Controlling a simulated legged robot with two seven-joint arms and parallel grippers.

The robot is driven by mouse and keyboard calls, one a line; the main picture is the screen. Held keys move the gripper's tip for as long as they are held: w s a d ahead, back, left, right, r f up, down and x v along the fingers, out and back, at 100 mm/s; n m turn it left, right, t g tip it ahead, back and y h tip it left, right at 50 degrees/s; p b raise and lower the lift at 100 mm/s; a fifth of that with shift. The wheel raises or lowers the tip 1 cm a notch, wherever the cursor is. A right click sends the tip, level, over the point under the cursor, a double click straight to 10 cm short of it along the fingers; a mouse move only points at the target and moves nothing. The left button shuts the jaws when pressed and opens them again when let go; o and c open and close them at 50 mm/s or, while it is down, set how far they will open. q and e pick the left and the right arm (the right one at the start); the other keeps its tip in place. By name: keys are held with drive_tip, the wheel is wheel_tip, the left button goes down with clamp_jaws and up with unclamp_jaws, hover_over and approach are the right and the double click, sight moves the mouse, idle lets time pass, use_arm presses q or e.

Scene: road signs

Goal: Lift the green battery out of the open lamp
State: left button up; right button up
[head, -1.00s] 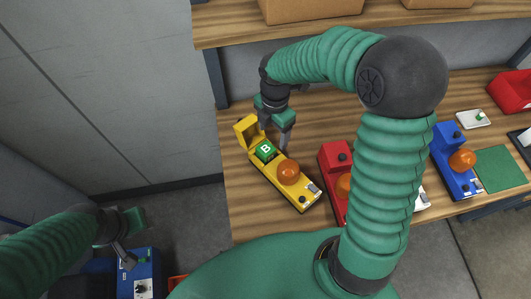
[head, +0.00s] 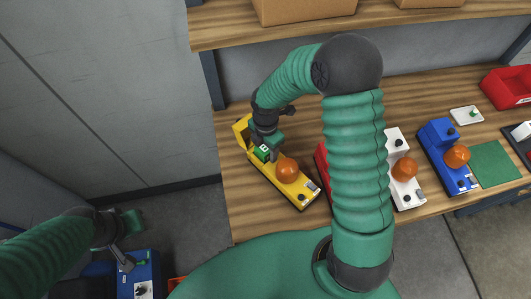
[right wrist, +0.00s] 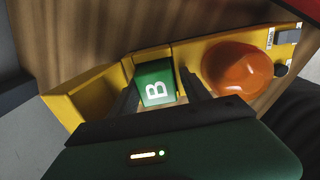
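The open yellow lamp (head: 297,191) lies on the wooden bench with its yellow lid (head: 241,129) up at the far end and an orange dome on top. The green battery (head: 262,153), marked with a white B, sits in its compartment; it also shows in the right wrist view (right wrist: 155,83). My right gripper (right wrist: 158,76) is open, with one finger on each side of the battery; any contact is hard to tell. My left gripper (head: 124,258) hangs at the lower left, away from the lamp; its finger opening is unclear.
A red lamp (head: 322,165), partly behind my right arm, a white lamp (head: 394,147) and a blue lamp (head: 437,139) stand to the right. A green mat (head: 495,166) and red bin (head: 505,87) are farther right. A blue box (head: 139,277) is below my left gripper.

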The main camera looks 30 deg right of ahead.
drive_tip(key=shift+w+a, duration=0.15)
drive_tip(key=shift+a, duration=0.25)
drive_tip(key=c, duration=0.5)
drive_tip(key=shift+w+a, duration=0.1)
drive_tip(key=shift+a, duration=0.05)
clamp_jaws()
wheel_tip(320, 180, up, 10)
drive_tip(key=shift+r, duration=0.1)
drive_tip(key=shift+w, duration=0.1)
